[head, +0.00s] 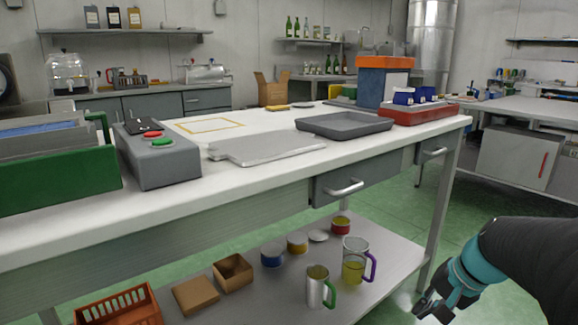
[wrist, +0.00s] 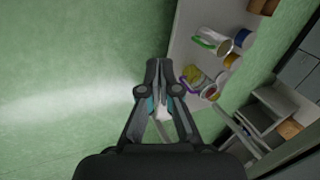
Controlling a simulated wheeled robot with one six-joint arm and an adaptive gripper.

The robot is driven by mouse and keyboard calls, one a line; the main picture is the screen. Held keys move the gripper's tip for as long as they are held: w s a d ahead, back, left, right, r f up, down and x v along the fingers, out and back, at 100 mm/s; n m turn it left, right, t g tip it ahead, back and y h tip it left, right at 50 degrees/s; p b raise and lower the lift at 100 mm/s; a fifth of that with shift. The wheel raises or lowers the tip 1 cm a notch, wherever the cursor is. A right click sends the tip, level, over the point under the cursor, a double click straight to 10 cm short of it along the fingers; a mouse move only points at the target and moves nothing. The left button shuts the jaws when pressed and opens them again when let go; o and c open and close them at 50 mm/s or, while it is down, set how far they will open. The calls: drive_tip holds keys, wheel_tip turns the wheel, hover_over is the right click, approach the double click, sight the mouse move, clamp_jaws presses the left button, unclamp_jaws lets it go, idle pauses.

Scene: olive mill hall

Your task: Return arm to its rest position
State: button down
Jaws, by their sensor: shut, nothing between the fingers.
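My gripper (head: 428,308) is low at the right of the head view, over the green floor and beside the right end of the bench's lower shelf. In the wrist view my gripper (wrist: 157,68) has its fingers together and empty, pointing down past the edge of the lower shelf. A clear jug with a purple handle (head: 354,262) and a jug with a green handle (head: 317,286) stand on that shelf, left of my gripper and apart from it. My arm reaches in from the right edge of the head view.
Green floor (wrist: 70,90) is open away from the bench.

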drive_tip(key=s+a+r+n+t+h+p, duration=0.1)
drive_tip(key=s+a+r+n+p, duration=0.1)
drive_tip(key=s+a+r+n, duration=0.2)
drive_tip(key=s+a+r+n+h+p, duration=0.2)
drive_tip(key=s+a+r+n, duration=0.2)
drive_tip(key=s+a, duration=0.3)
drive_tip(key=s, duration=0.2)
drive_tip(key=shift+s+t+p, duration=0.35)
drive_tip(key=shift+t, duration=0.05)
